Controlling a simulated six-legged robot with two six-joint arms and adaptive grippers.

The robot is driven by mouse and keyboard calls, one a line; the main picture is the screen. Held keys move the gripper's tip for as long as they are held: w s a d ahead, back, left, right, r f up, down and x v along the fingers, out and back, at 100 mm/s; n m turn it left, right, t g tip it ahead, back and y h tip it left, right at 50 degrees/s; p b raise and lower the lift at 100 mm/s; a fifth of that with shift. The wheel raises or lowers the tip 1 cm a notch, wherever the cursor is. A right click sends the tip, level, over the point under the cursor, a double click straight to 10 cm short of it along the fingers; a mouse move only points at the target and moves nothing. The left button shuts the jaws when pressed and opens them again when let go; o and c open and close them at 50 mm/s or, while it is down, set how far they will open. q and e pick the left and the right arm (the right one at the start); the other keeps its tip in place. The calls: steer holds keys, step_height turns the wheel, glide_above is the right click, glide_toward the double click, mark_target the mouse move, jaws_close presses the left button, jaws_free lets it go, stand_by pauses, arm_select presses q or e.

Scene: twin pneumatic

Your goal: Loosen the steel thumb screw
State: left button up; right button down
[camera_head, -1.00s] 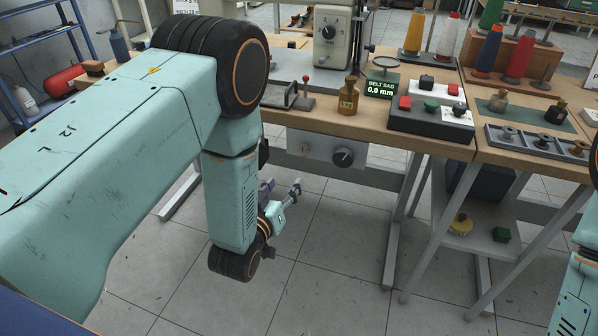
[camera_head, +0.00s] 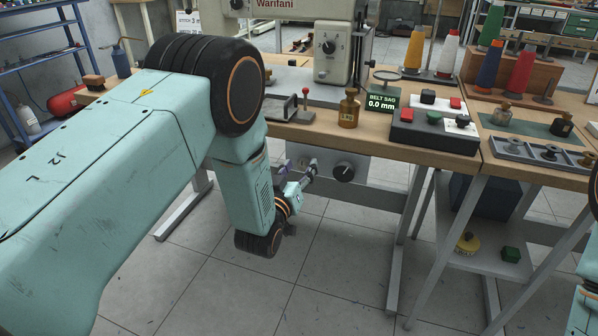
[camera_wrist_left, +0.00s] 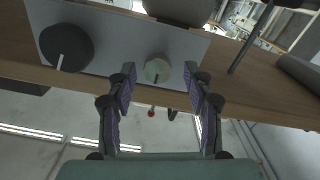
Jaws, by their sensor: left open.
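The steel thumb screw, a pale round grey head with a dark mark (camera_wrist_left: 157,70), sits on the light panel under the table edge in the left wrist view. My left gripper (camera_wrist_left: 159,92) is open, its purple-padded fingers on either side of the screw head in that picture. I cannot tell whether they touch it. In the head view my left gripper (camera_head: 306,172) is in front of the panel (camera_head: 325,163), left of the black knob, and hides the screw. My right gripper is out of view.
The black knob (camera_head: 343,172) is close to the right of the left gripper; it also shows in the left wrist view (camera_wrist_left: 66,47). Above is the tabletop with a brass bottle (camera_head: 349,108), a "BELT SAG 0.0 mm" display (camera_head: 381,102) and a button box (camera_head: 434,130).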

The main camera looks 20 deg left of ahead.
arm_select(q)
steer(key=shift+d, duration=0.1)
steer(key=shift+d, duration=0.1)
steer(key=shift+c, duration=0.7)
steer(key=c, duration=0.5)
jaws_close()
